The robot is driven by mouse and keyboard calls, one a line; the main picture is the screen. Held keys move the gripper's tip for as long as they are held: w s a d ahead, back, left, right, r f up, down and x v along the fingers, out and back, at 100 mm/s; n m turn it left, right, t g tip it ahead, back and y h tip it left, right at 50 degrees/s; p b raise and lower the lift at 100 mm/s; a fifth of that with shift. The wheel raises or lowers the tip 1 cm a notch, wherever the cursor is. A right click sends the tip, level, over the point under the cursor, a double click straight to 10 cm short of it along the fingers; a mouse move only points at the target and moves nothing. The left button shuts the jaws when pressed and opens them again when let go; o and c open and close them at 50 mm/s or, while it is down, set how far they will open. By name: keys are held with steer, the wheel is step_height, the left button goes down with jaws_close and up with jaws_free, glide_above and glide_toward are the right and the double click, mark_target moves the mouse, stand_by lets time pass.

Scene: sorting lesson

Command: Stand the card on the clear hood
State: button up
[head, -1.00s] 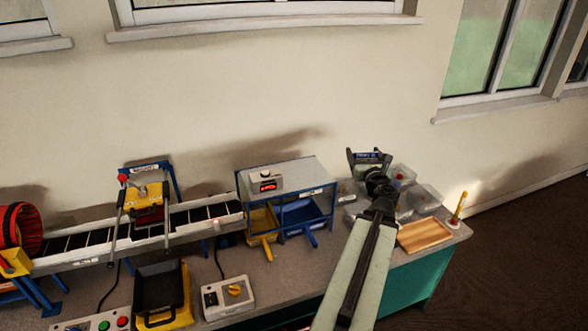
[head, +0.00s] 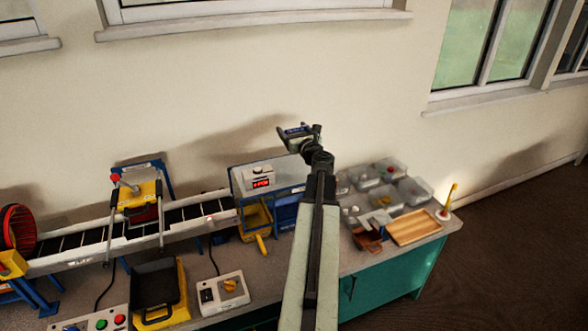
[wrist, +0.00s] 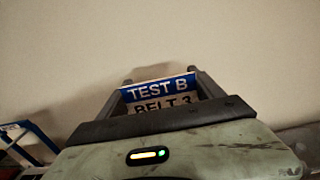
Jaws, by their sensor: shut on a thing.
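The card (wrist: 157,90) is a blue and white plate reading "TEST B" and "BELT 3" in the wrist view. My gripper (wrist: 160,77) is shut on it, with a dark finger at each side. In the head view, my gripper (head: 300,131) holds the card (head: 293,131) up in the air against the wall. It appears above and a little right of the clear hood (head: 284,171), apart from it. The hood has blue edges and stands over blue and yellow bins. My arm hides the hood's right end.
A grey box with a red display (head: 258,178) sits on the hood's top. A conveyor (head: 180,225) with a yellow gantry (head: 137,195) runs to the left. Clear tubs (head: 362,177), a brown holder (head: 368,238) and a wooden tray (head: 413,228) are at right.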

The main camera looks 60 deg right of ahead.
steer(key=shift+f+b, duration=5.25)
steer(key=shift+b, duration=0.05)
steer(key=o, duration=1.3)
steer(key=shift+r, duration=0.1)
